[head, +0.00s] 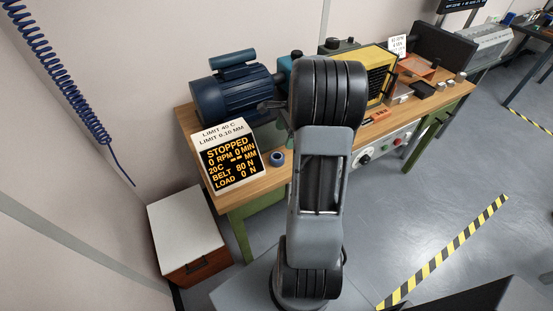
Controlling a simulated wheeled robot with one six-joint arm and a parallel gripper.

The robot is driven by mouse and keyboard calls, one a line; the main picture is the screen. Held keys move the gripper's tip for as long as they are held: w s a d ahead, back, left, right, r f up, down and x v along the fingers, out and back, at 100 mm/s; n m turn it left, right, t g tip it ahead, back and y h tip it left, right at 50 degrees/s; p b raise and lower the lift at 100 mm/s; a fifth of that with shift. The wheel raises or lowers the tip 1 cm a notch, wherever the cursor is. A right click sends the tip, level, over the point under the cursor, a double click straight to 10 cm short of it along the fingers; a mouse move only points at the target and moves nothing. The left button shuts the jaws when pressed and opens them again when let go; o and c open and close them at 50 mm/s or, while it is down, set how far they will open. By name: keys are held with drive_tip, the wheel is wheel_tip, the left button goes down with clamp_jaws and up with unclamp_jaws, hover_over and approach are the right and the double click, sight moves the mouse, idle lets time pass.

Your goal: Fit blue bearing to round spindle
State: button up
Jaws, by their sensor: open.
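A small blue ring, which looks like the blue bearing (277,158), lies on the bench just right of the display box. A dark blue motor (232,95) stands at the bench's left end. A dark, shaft-like part (270,105) shows at the motor's right side, partly behind my arm. I cannot tell whether it is the round spindle. My arm rises through the middle of the view and covers part of the bench. My gripper is not visible; the arm's far end is hidden behind its own links.
The display box (231,160) reads STOPPED and stands at the bench's front left. The wooden bench (253,196) also carries a yellow unit (378,72) and small parts at right. A white-topped cabinet (187,228) stands at lower left. Grey floor (450,165) is open at right.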

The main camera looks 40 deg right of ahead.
sight(277, 156)
drive_tip(key=x, duration=0.5)
drive_tip(key=p+x, duration=0.1)
drive_tip(key=x, duration=0.5)
drive_tip(key=shift+w+f, duration=0.15)
drive_tip(key=shift+w, duration=0.1)
drive_tip(key=c, duration=1.1)
